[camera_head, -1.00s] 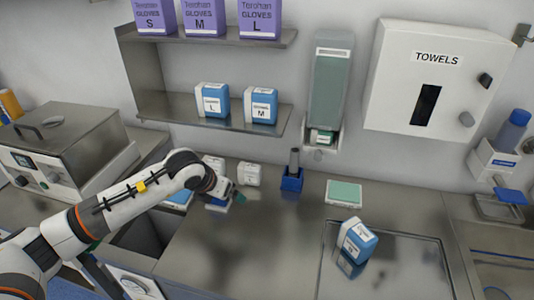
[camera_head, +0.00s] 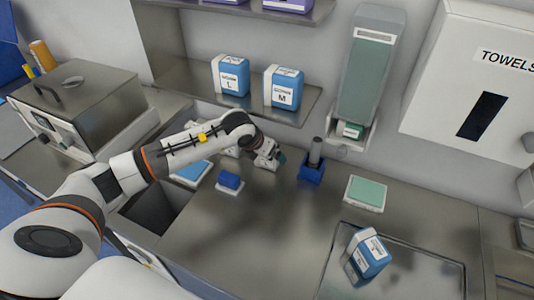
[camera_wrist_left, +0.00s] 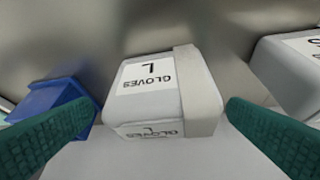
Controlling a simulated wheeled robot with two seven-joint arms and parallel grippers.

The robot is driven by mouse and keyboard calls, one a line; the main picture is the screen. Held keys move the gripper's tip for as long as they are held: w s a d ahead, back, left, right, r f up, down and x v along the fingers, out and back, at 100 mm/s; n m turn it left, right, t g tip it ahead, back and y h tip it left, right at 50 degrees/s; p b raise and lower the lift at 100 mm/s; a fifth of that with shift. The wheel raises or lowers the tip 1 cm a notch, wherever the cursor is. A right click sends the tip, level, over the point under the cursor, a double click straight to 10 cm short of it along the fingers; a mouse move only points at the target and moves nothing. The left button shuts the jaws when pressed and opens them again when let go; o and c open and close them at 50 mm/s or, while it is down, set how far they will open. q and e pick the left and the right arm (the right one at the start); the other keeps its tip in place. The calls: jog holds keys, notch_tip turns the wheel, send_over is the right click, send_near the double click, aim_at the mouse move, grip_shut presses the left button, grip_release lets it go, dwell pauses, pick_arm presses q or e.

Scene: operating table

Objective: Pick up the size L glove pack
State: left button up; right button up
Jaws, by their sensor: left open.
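A white glove pack (camera_wrist_left: 155,90) lettered "GLOVES L" lies on the counter in the left wrist view, its label upside down and a grey band along its right side. My left gripper (camera_wrist_left: 160,106) is open, with one green finger on each side of the pack and visible gaps between. In the head view my left gripper (camera_head: 277,158) is low over the back of the counter and largely hides this pack. A blue and white pack marked L (camera_head: 230,75) stands on the wall shelf. My right gripper is not in view.
A blue holder (camera_head: 312,173) stands just right of my left gripper. Another white pack (camera_wrist_left: 292,72) is at the right in the wrist view. A blue block (camera_head: 230,179) and a green-topped box (camera_head: 366,193) lie nearby.

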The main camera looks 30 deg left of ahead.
pick_arm(q)
jog(key=x, duration=0.3)
jog(key=shift+w+p, duration=0.2)
jog(key=shift+p, duration=0.1)
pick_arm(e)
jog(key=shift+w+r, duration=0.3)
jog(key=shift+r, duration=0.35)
pick_arm(q)
jog(key=c, duration=1)
jog(key=shift+c, duration=0.2)
jog(key=shift+s, duration=0.1)
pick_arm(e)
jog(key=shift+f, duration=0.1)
